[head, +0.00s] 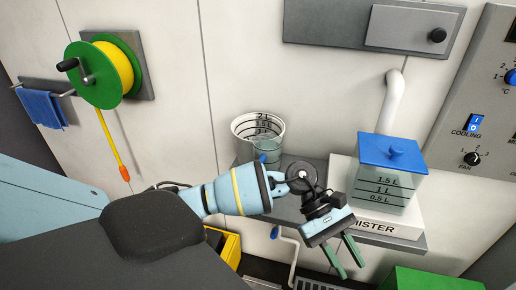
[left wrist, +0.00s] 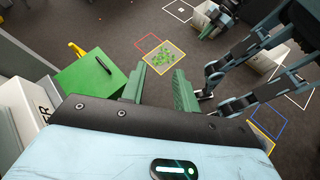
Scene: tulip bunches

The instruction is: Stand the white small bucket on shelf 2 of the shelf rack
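A white bucket-like vessel (head: 240,126) with dark volume marks stands on a grey wall ledge in the head view, behind my left arm. I cannot tell whether it is the white small bucket. A clear vessel (head: 267,152) overlaps its front. My left gripper (head: 345,257) is in front of the ledge, to the right of and below the white vessel, apart from it. Its two green fingers are spread with nothing between them, as the left wrist view also shows (left wrist: 166,88). I cannot make out the shelf rack or shelf 2.
A blue-lidded clear tank (head: 392,153) stands on a white base at the ledge's right. A green box (head: 430,280) is below right; a yellow box (head: 228,245) is below. A green hose reel (head: 95,75) hangs left. Floor outlines include a yellow one with green bits (left wrist: 165,57).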

